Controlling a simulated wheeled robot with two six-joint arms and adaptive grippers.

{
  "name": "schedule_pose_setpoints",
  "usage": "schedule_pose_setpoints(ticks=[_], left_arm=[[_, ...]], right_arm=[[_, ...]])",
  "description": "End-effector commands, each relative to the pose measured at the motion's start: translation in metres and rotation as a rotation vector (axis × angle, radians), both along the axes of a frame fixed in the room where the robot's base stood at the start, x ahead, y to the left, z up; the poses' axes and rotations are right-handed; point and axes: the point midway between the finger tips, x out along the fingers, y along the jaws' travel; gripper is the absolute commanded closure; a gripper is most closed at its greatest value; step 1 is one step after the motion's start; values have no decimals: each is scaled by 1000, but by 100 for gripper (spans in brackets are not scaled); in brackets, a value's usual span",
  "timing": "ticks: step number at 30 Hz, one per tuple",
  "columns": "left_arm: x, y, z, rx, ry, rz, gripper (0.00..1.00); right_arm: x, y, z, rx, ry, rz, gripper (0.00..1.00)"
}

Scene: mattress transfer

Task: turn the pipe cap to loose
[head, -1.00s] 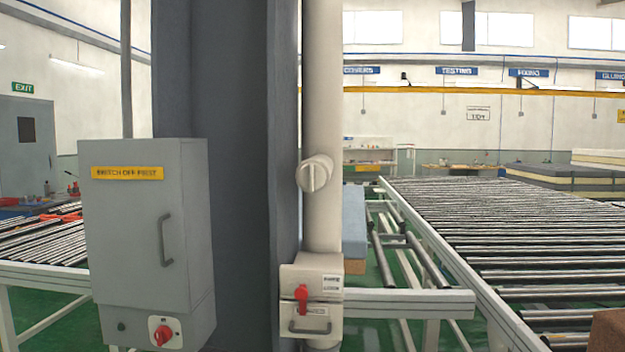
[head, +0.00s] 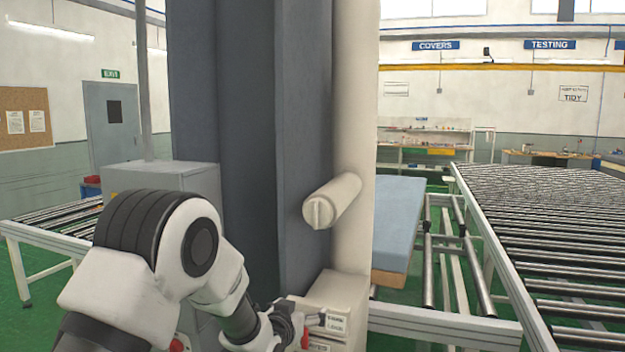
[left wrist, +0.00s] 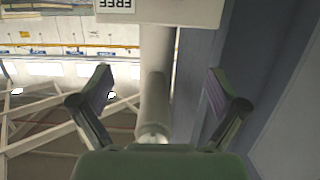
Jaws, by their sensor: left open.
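The pipe cap (head: 319,211) is a pale round end with a raised straight ridge, on a short stub sticking out of the tall white pipe (head: 354,110). The ridge looks about upright. My left gripper (head: 309,322) is below the cap, in front of the pale box on the pipe, and apart from the cap. In the left wrist view, its two fingers (left wrist: 160,95) are spread apart with nothing held, and the pipe shows between them. I cannot clearly make out the cap there. My right gripper is in neither view.
The pale box (head: 335,291) with a red handle (head: 305,338) is partly hidden by my left gripper. A dark blue-grey column (head: 245,150) stands left of the pipe. A grey cabinet (head: 185,178) is behind my left arm. A roller conveyor (head: 560,250) lies to the right.

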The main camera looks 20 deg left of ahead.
Motion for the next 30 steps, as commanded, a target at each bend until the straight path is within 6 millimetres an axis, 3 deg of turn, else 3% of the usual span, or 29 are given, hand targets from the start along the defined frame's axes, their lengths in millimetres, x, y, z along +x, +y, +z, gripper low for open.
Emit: schedule_pose_setpoints(ticks=[1,3,6,8,11,21,30], left_arm=[[9,-1,78,3,-80,-3,2],[12,-2,143,4,-160,-4,2],[8,-3,194,6,-221,-5,2],[8,-3,205,7,-236,-5,2],[15,-3,207,6,-239,-5,2],[75,-5,207,6,-238,-5,2],[85,-6,203,6,-238,-5,2]], right_arm=[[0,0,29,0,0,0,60],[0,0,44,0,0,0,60],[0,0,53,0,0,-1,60],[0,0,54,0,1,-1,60],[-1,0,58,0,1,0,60],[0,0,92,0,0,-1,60],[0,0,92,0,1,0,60]])
